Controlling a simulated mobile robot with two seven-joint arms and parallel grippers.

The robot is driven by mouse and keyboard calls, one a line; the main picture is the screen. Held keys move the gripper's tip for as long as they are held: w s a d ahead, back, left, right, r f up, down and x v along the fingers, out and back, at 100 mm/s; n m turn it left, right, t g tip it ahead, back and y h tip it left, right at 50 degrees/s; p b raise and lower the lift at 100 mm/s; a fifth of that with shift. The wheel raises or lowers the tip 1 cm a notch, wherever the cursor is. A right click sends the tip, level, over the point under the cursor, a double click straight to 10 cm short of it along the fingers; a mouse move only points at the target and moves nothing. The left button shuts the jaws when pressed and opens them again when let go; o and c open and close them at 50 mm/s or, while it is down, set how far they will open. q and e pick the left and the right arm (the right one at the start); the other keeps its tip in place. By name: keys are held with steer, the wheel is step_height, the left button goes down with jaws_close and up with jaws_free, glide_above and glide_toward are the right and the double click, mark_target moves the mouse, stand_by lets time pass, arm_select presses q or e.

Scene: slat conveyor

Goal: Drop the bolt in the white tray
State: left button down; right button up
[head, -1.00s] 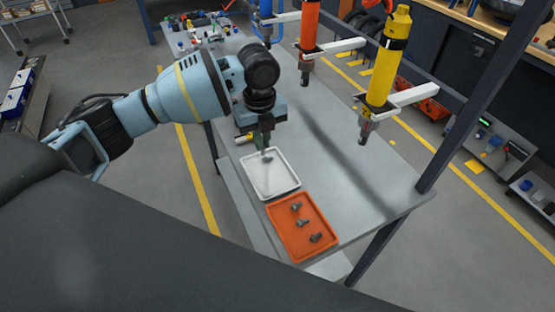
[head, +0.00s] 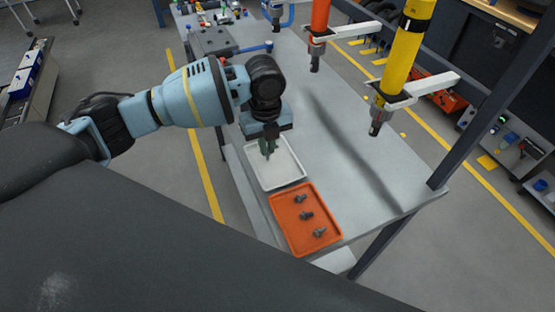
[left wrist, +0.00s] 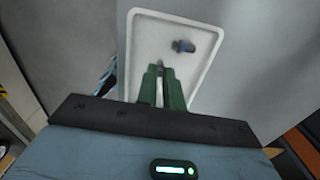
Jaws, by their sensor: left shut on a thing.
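The white tray (head: 291,180) lies on the grey table; it also shows in the left wrist view (left wrist: 200,88). My left gripper (head: 267,151) points down over this tray. Its green fingers (left wrist: 160,70) are shut on a bolt (left wrist: 159,66), of which only a small grey end shows between the fingertips. A dark grey piece with a bluish patch, like a bolt (left wrist: 184,46), shows against the tray floor, apart from the fingers. My right gripper is not in view.
An orange tray (head: 289,236) with three grey bolts (head: 306,216) lies right beside the white tray, nearer me. Yellow (head: 409,40) and orange (head: 319,17) hanging tools are over the table. The table (head: 345,130) is clear beneath them.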

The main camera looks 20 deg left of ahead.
arm_select(q)
steer(key=c, duration=1.5)
jaws_free()
steer(key=shift+o, duration=0.2)
steer(key=shift+r, duration=0.2)
step_height(320, 180, up, 8)
steer(key=shift+f, duration=0.2)
steer(key=shift+f, duration=0.1)
